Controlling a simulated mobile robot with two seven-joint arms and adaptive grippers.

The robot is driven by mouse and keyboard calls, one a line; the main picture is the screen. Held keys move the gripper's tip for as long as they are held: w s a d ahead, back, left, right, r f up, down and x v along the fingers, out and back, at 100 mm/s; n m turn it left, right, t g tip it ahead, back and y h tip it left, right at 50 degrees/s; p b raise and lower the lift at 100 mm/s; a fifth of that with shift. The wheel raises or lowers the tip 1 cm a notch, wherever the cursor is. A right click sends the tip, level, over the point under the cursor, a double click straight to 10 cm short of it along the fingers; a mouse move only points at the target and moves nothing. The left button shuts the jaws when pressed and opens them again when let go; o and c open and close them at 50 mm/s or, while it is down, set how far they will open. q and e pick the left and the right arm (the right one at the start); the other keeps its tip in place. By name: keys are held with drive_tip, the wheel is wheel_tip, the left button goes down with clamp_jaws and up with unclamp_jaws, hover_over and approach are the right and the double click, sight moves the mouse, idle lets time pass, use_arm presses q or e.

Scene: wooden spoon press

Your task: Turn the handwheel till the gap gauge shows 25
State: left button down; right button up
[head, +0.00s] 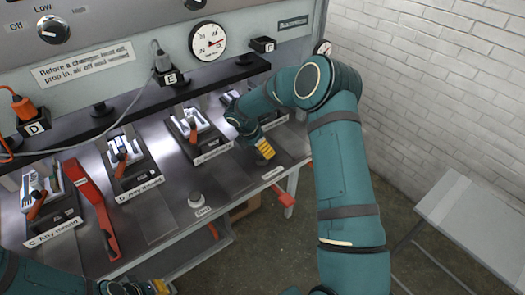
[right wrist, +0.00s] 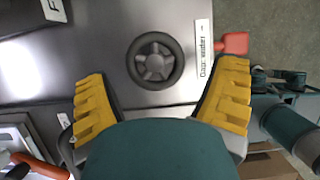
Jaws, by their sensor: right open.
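The dark grey spoked handwheel (right wrist: 154,61) lies flat on the metal bench in the right wrist view, beside a white label (right wrist: 204,47) whose small print I cannot read surely. My right gripper (right wrist: 163,72) is open, its yellow fingers spread on either side of the wheel and not closed on it. In the head view my right gripper (head: 264,147) hangs over the bench's right end, and the wheel is hidden there. My left gripper (head: 154,288) is partly cut off at the bottom edge.
Several mould stations (head: 135,162) line the bench. A red bar (head: 92,208) lies between two of them. A red handle (right wrist: 232,43) sticks out past the label. A grey side table (head: 470,215) stands at right.

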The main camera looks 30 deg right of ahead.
drive_tip(key=shift+x, duration=1.4)
drive_tip(key=shift+w, duration=0.1)
drive_tip(key=c, duration=1)
drive_tip(key=shift+c, duration=0.2)
drive_tip(key=shift+f, duration=0.1)
